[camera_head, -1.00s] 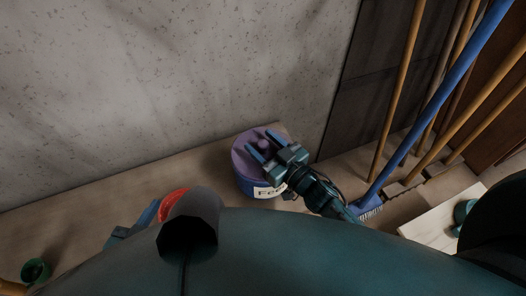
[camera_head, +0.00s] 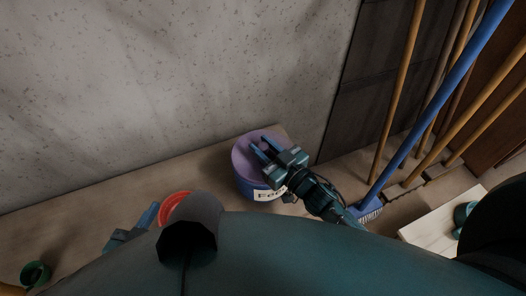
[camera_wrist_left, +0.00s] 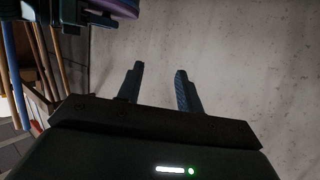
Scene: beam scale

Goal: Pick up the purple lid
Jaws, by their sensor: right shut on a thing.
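My right gripper (camera_head: 261,149) reaches in from the lower right over the lid. Its fingers are shut on the lid's knob, which they mostly hide. I cannot tell whether the lid is still seated on the bucket. My left gripper (camera_head: 150,213) is low on the left, partly hidden behind my own body, away from the bucket. In the left wrist view its fingers (camera_wrist_left: 158,75) are apart and empty, with a purple edge (camera_wrist_left: 122,8) at the top.
A red round object (camera_head: 174,206) is beside my left gripper, partly hidden. A green cup (camera_head: 36,273) stands at the far left. A blue broom (camera_head: 430,110) and several wooden handles lean at the right. The floor along the wall left of the bucket is clear.

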